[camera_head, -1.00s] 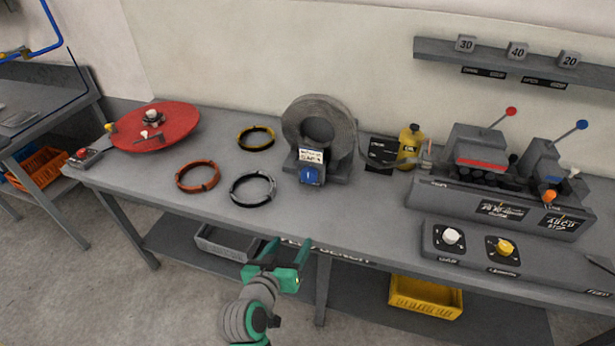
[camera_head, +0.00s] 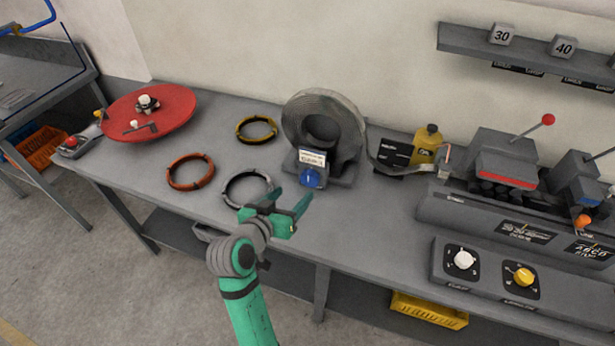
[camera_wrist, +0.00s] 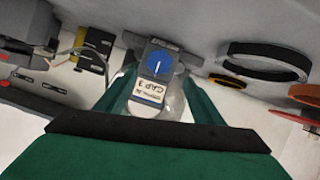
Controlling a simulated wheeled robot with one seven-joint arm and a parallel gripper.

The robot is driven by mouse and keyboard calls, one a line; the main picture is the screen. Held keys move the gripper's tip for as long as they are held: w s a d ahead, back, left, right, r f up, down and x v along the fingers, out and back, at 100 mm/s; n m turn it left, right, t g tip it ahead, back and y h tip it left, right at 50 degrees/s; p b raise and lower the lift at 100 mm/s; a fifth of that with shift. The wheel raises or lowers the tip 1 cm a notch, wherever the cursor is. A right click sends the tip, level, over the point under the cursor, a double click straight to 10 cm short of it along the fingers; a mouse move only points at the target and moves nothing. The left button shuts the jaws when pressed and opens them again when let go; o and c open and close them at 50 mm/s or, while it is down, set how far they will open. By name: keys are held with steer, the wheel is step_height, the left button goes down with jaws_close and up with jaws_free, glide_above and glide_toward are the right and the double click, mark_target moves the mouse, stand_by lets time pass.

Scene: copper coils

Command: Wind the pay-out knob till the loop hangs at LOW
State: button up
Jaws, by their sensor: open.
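The blue knob (camera_head: 310,178) with a white pointer line sits on the front of the grey coil stand (camera_head: 342,181), below a white label. I take it for the pay-out knob. In the wrist view the knob (camera_wrist: 157,65) shows beyond the fingers, with the label reading CAP 3 (camera_wrist: 148,91). My gripper (camera_head: 291,198) is open and empty, in front of the stand and apart from the knob. The strip loop (camera_head: 385,168) runs from the grey coil (camera_head: 295,118) toward the machine at right, before a black board (camera_head: 393,150); its level marks are too small to read.
A black-and-silver ring (camera_head: 232,202) lies just left of my gripper. A yellow bottle (camera_head: 427,147) stands by the board. A panel with white and yellow knobs (camera_head: 490,290) is at right.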

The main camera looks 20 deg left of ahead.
mark_target(308, 180)
steer(key=x, duration=0.9)
steer(key=shift+w+d+f, duration=0.15)
steer(key=shift+w, duration=0.15)
steer(key=c, duration=1.1)
